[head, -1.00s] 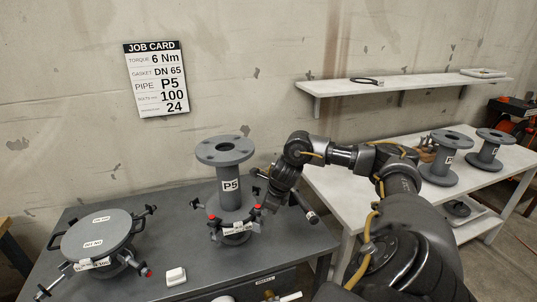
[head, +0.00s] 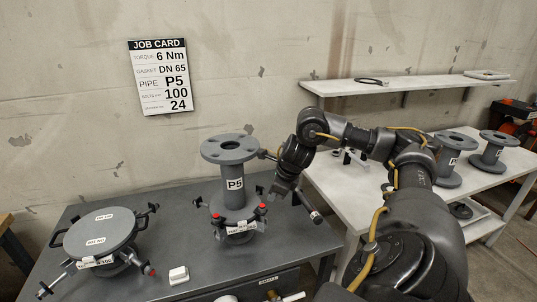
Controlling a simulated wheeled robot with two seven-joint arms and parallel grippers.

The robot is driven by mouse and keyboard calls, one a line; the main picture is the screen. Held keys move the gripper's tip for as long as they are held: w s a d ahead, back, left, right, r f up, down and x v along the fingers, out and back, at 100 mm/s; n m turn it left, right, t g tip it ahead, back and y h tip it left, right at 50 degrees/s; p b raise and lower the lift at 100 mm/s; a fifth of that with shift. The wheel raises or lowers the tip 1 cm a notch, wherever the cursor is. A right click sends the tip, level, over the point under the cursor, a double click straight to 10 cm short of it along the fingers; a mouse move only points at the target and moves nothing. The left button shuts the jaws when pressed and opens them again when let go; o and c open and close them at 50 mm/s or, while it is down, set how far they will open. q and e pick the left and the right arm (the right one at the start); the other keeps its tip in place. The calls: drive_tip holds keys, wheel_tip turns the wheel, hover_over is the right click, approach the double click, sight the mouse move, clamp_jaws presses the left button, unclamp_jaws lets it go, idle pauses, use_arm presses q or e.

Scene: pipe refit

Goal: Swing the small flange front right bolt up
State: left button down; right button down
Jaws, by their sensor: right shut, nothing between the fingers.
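The small flange (head: 238,235) is on the grey bench with the grey pipe spool P5 (head: 232,172) standing upright on it. Black bolts with red ends sit around its rim. One red end is at the front left (head: 216,215) and another at the right (head: 263,206). Whether the front right bolt is up or down is too small to tell. My right gripper (head: 275,195) is shut and empty, pointing down just right of the flange, close to the right bolts. Whether it touches them I cannot tell. My left gripper is out of view.
A round lidded flange (head: 98,230) with bolts around it stands at the left of the bench (head: 185,245). A small white block (head: 178,275) lies between the two. More spools (head: 493,150) stand on the white table.

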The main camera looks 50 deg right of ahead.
drive_tip(key=s+r, duration=0.2)
drive_tip(key=r, duration=0.1)
drive_tip(key=shift+s+d+r, duration=0.1)
drive_tip(key=shift+s+d, duration=0.2)
drive_tip(key=shift+s, duration=0.05)
drive_tip(key=shift+d, duration=0.15)
